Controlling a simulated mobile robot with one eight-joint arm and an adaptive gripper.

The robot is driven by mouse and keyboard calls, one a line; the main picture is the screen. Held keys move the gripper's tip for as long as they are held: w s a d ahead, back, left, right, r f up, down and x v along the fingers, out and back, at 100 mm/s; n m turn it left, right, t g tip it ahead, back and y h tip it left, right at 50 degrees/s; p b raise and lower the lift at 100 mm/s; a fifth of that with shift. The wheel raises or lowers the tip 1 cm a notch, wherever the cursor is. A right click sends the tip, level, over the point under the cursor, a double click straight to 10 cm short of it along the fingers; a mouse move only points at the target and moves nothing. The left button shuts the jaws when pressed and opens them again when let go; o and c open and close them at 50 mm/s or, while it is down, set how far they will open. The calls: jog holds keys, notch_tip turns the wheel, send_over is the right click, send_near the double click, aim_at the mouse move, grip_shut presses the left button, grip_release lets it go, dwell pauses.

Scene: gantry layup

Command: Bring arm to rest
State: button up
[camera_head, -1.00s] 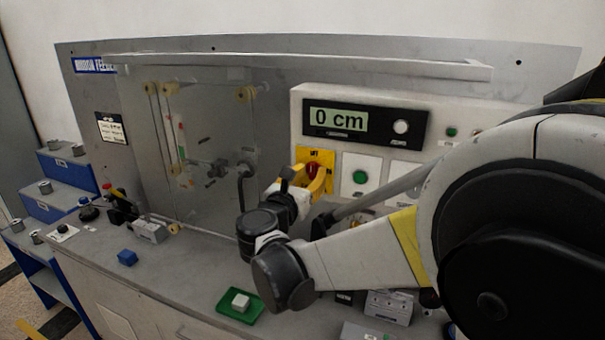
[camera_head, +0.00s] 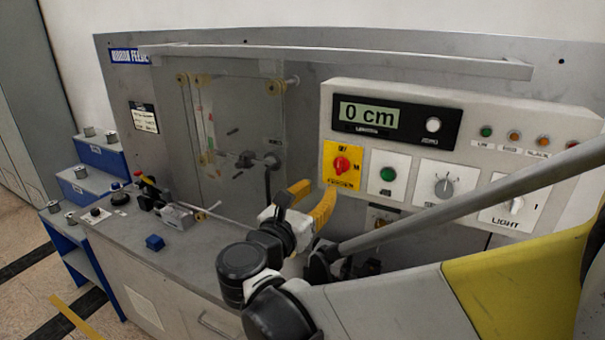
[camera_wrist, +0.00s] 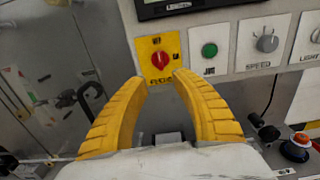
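My gripper (camera_head: 312,200) has yellow ribbed fingers and hangs in front of the machine's control panel, below the yellow plate with the red rotary switch (camera_head: 341,164). In the wrist view the two fingers of my gripper (camera_wrist: 160,82) stand apart with nothing between them. The red switch also shows in the wrist view (camera_wrist: 160,61), just beyond the fingertips and not held. My arm reaches in from the right side of the head view and hides the lower right of the bench.
The display (camera_head: 396,117) reads "0 cm". A green button (camera_head: 388,174) and a speed knob (camera_head: 444,187) sit right of the switch. A red-topped button (camera_wrist: 300,143) is at right in the wrist view.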

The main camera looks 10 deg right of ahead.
jog(key=shift+s+a, duration=0.1)
jog(key=shift+s, duration=0.1)
jog(key=s+d+f+m+g+y+b, duration=0.3)
jog(key=s+d+f+m+g, duration=0.4)
jog(key=d+f+m, duration=0.45)
jog(key=s+a+f+m+y+b, duration=0.1)
jog(key=s+a+f+m+y, duration=0.1)
jog(key=s+m, duration=0.4)
jog(key=s+a+f+m+y+b, duration=0.1)
jog(key=s+f+m+y, duration=0.4)
jog(key=m, duration=0.6)
jog(key=shift+s+a+f+y+b, duration=0.2)
jog(key=shift+s+a+y+b, duration=0.1)
jog(key=shift+s+a, duration=0.6)
jog(key=shift+d+m, duration=0.1)
jog(key=shift+m, duration=0.15)
